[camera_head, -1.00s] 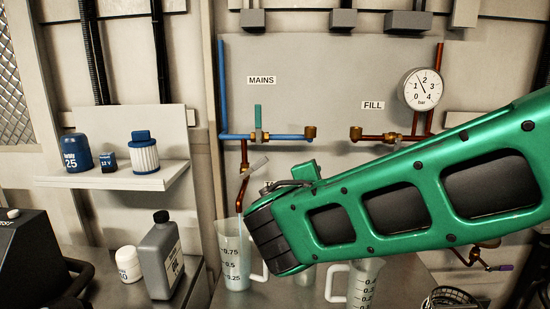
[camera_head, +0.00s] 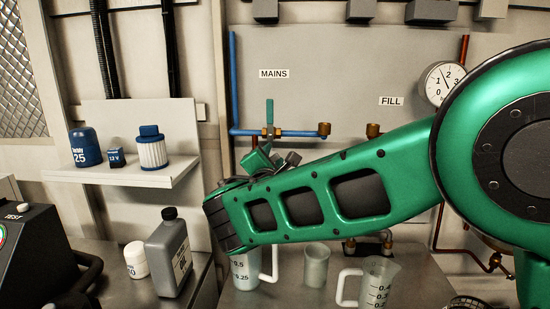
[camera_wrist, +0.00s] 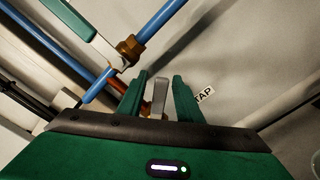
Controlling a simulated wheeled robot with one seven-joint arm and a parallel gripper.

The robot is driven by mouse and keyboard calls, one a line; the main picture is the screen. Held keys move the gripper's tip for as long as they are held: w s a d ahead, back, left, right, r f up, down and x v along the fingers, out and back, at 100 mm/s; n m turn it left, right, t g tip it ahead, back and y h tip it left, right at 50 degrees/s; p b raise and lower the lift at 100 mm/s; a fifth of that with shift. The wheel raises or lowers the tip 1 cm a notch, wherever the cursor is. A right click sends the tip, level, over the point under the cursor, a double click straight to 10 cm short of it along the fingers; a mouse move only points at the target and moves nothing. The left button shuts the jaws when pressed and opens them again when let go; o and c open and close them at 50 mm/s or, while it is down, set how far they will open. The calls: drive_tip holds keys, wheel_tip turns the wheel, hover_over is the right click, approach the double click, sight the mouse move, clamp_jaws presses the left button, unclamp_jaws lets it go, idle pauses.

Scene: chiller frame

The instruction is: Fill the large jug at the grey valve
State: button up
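The large jug (camera_head: 243,268) stands on the metal counter at the left, its lower scale and handle showing and its top hidden behind my arm. Its fill level is unclear. The grey valve lever (camera_wrist: 160,97) shows in the wrist view beside the TAP label. My gripper (camera_wrist: 158,82) is open, with one green finger on each side of the lever and visible gaps between. In the head view my gripper (camera_head: 268,158) is by the pipe below the teal-handled mains valve (camera_head: 270,115); the tap's spout is hidden.
A small beaker (camera_head: 316,265) and a smaller handled jug (camera_head: 375,283) stand right of the large jug. A grey bottle (camera_head: 170,255) and white tub (camera_head: 136,260) stand left. Blue mains pipe (camera_head: 300,133) runs above; the shelf (camera_head: 140,178) holds several items.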

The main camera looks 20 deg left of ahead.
drive_tip(key=shift+x, duration=0.9)
